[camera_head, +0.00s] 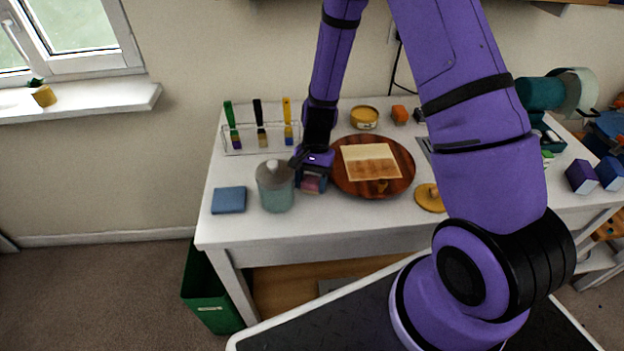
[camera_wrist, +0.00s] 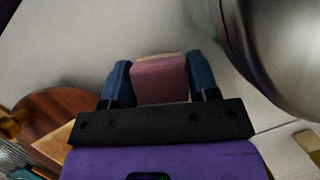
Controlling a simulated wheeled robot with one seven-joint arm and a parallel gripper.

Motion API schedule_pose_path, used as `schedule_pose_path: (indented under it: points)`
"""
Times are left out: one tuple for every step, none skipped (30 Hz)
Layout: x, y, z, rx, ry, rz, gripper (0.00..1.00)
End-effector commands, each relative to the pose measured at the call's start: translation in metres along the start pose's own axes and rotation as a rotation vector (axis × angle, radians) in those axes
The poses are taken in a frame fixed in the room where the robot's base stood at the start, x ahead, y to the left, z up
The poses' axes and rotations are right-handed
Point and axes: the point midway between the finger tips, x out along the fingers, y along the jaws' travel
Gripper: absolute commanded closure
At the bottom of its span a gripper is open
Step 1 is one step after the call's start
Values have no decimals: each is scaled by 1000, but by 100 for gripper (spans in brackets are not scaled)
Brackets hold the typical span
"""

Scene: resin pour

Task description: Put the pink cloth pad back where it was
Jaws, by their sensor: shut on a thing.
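The pink cloth pad (camera_wrist: 160,80) is between the two blue fingers of my gripper (camera_wrist: 162,85) in the wrist view. It also shows as a small pink patch (camera_head: 312,184) low in my gripper (camera_head: 311,182) in the head view. My gripper is shut on it, over the white table between a grey-green lidded pot and a round wooden board. Whether the pad touches the table is not clear. A blue pad (camera_head: 229,200) lies flat on the table, left of the pot.
The lidded pot (camera_head: 276,190) stands close to the left of my gripper. The round board (camera_head: 392,188) with a pale panel (camera_head: 371,161) lies close on the right. A brush rack (camera_head: 261,139) stands behind. Bare white table (camera_head: 240,235) lies along the front left.

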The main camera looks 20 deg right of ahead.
Motion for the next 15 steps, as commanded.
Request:
schedule_pose_path:
  points:
    - [0,0,0,0,1,-1,67]
    - [-1,0,0,0,1,-1,67]
    - [-1,0,0,0,1,-1,67]
    - [-1,0,0,0,1,-1,67]
    - [-1,0,0,0,1,0,67]
    - [0,0,0,0,0,0,67]
    - [1,0,0,0,0,0,67]
    - [2,0,-1,0,0,0,67]
    - [2,0,-1,0,0,0,43]
    - [2,0,-1,0,0,0,36]
    - [2,0,-1,0,1,0,35]
    - [2,0,-1,0,1,0,35]
    - [2,0,-1,0,1,0,35]
    - [2,0,-1,0,1,0,35]
    - [2,0,-1,0,1,0,35]
